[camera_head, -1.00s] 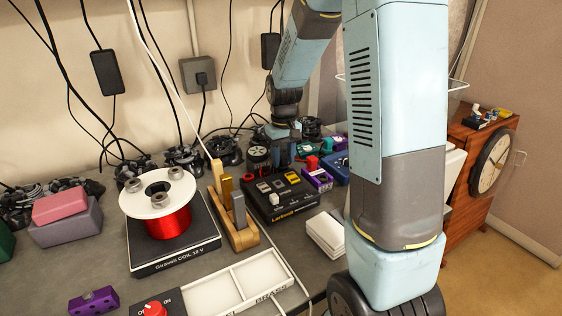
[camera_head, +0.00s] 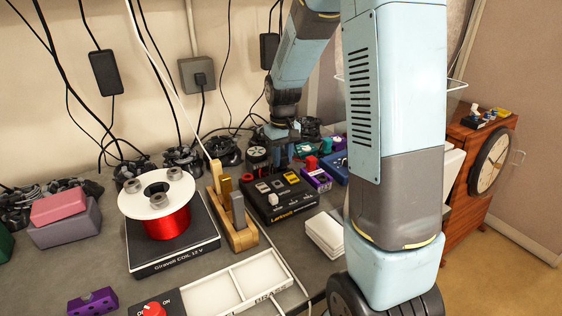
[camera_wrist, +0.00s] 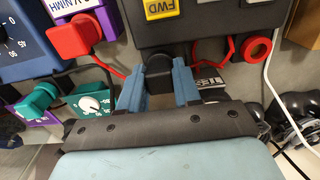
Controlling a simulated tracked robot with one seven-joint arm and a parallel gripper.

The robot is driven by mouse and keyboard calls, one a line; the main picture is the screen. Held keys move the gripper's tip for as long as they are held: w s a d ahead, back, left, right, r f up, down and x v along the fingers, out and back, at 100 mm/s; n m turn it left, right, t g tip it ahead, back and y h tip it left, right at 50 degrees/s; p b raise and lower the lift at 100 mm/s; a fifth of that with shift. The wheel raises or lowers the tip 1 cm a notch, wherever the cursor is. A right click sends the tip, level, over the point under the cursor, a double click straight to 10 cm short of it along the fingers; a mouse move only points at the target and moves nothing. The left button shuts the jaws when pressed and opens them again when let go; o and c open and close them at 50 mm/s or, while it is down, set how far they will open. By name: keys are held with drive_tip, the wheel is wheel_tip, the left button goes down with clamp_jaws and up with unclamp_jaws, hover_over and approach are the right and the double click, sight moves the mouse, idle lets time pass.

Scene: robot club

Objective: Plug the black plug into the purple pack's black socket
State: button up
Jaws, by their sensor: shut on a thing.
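My gripper (camera_wrist: 158,88) is shut on the black plug (camera_wrist: 157,78), which sits between its two blue fingers at the edge of the black controller box (camera_wrist: 205,32). I cannot tell whether the plug is seated in the box or only against it. In the head view my gripper (camera_head: 281,155) points down behind the box, and the plug is hidden. The purple pack (camera_wrist: 108,20) with a NiMH label is beside the box, with a red plug (camera_wrist: 75,36) at its end. The pack (camera_head: 318,181) also shows right of the box in the head view. Its black socket is not clearly visible.
A blue meter (camera_wrist: 28,40) and a teal plug (camera_wrist: 38,98) crowd the pack's other side. Red cable (camera_wrist: 105,68) runs near my fingers. A wooden rack (camera_head: 240,238) and the copper-red coil (camera_head: 168,222) stand left of the box. White blocks (camera_head: 325,233) lie in front.

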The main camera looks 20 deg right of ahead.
sight(282, 155)
drive_tip(key=shift+c, duration=0.8)
drive_tip(key=shift+r, duration=1.3)
drive_tip(key=shift+r, duration=1.55)
